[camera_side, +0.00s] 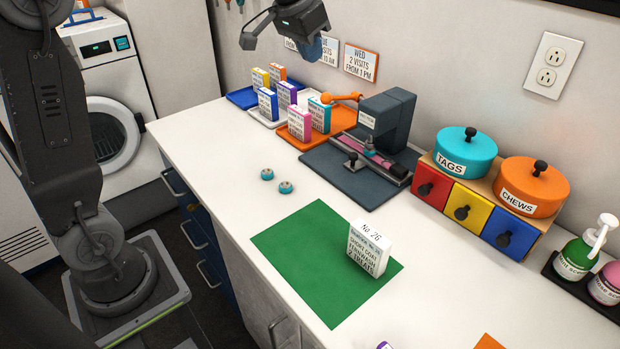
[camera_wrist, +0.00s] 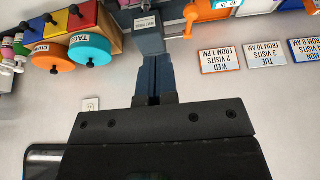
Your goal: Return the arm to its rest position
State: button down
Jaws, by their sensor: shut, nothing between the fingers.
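My gripper (camera_side: 250,38) is at the top of the side view, raised well above the counter near the back wall. In the wrist view my gripper (camera_wrist: 154,99) points up the picture with its fingers together and nothing between them. It touches nothing in the side view. A white box marked No 26 (camera_side: 368,250) stands upright on the green mat (camera_side: 310,262), far from my gripper.
A dark machine (camera_side: 385,115) with an orange lever stands on the counter. Trays with several small boxes (camera_side: 268,104) lie behind it. Coloured drawers (camera_side: 467,212) carry two lidded tubs (camera_side: 466,153). Two small round items (camera_side: 285,187) lie on the clear counter.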

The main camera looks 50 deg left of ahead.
jog(key=s+d+f, duration=0.2)
jog(key=s, duration=0.6)
jog(key=s+d+f, duration=0.3)
jog(key=s, duration=0.6)
jog(key=s+d+f, duration=0.2)
jog(key=s+f, duration=0.1)
jog(key=s, duration=0.6)
jog(key=shift+d+t, duration=0.4)
jog(key=c, duration=1.8)
grip_release()
